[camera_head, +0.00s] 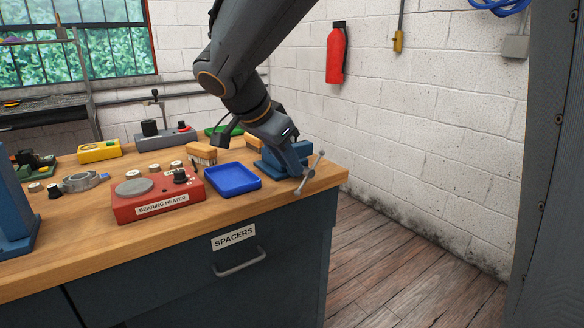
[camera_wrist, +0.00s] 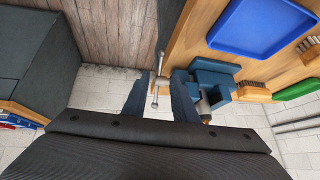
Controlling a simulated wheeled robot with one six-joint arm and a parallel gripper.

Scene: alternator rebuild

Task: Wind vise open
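The blue vise (camera_head: 272,163) sits at the right front corner of the wooden bench. It also shows in the wrist view (camera_wrist: 214,78). Its metal handle bar (camera_head: 310,172), with knobbed ends, hangs out past the bench edge and is tilted. My gripper (camera_head: 298,170) is at the handle, its fingers reaching down beside the vise and partly hiding it. In the wrist view, my gripper (camera_wrist: 163,76) has its fingers apart, with the handle bar (camera_wrist: 158,80) between them and gaps visible beside it. The jaw opening is not clear to see.
A blue tray (camera_head: 232,180) lies just left of the vise. A red bearing heater (camera_head: 158,196) and a wooden-backed brush (camera_head: 202,153) stand further left. A drawer labelled SPACERS (camera_head: 233,238) is below the bench top. The floor (camera_head: 375,255) right of the bench is clear.

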